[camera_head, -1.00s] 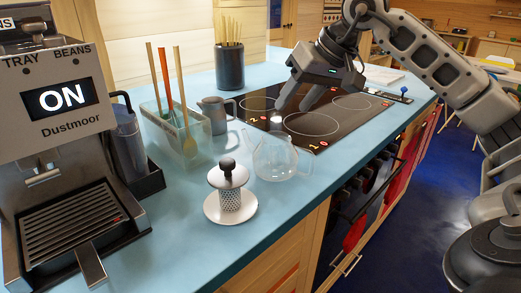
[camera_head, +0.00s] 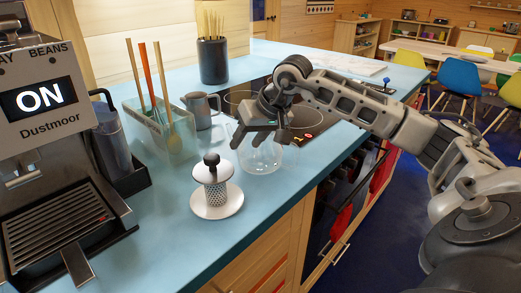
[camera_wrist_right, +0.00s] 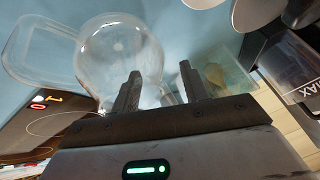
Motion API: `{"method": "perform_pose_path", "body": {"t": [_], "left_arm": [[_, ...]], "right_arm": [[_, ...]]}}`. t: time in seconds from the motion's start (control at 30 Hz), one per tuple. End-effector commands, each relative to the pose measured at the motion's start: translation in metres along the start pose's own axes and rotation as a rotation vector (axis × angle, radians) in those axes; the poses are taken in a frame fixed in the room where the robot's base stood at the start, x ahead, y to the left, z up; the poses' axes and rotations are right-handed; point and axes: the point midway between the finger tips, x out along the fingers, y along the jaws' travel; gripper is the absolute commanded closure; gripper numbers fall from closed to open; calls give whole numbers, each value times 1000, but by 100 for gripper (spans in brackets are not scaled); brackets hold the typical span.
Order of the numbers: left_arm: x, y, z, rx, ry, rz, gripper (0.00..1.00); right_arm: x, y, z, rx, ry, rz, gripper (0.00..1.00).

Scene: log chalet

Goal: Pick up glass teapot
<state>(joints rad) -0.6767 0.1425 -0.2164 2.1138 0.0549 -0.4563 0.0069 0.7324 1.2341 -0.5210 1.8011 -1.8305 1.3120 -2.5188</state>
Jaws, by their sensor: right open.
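The glass teapot (camera_head: 264,160) is clear and round and stands on the blue counter, right of the white strainer piece. My right gripper (camera_head: 249,141) is just above and behind it, fingers pointing down, open and empty. In the right wrist view the teapot's round body (camera_wrist_right: 112,48) lies just beyond the two spread fingers (camera_wrist_right: 159,72), mostly toward the left finger, with its clear handle loop (camera_wrist_right: 40,52) at the left. The fingers overlap the teapot in the picture; I cannot tell whether they touch it. My left gripper is not in view.
A strainer with a black knob (camera_head: 212,161) stands on a white saucer (camera_head: 232,208). A utensil bin (camera_head: 180,142), a metal jug (camera_head: 200,108) and a skewer holder (camera_head: 213,65) stand behind. The coffee machine (camera_head: 60,190) fills the left. A black cooktop (camera_head: 318,118) lies right of the teapot.

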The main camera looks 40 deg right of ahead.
Motion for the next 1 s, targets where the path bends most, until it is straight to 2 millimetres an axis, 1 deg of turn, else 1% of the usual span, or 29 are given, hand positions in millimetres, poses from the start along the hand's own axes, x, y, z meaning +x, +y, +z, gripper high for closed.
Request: {"method": "perform_pose_path", "body": {"t": [0.03, 0.1, 0.33, 0.37, 0.4, 0.5, 1.0], "left_arm": [[0, 0, -1, 1, 0, 0, 100], [0, 0, 0, 2, -1, -1, 100], [0, 0, 0, 3, -2, -1, 100], [0, 0, 0, 3, -2, -1, 100], [0, 0, 0, 3, -2, -1, 100], [0, 0, 0, 4, -2, -1, 100], [0, 0, 0, 4, -2, -1, 100]], "right_arm": [[5, 0, 0, 1, -2, -1, 55], [9, 0, 0, 0, -1, 0, 55], [10, 0, 0, 0, 0, 1, 55], [10, 0, 0, 0, 0, 1, 64], [10, 0, 0, 0, 0, 1, 75], [10, 0, 0, 0, 0, 1, 100], [7, 0, -2, 0, 3, 2, 100]]}}
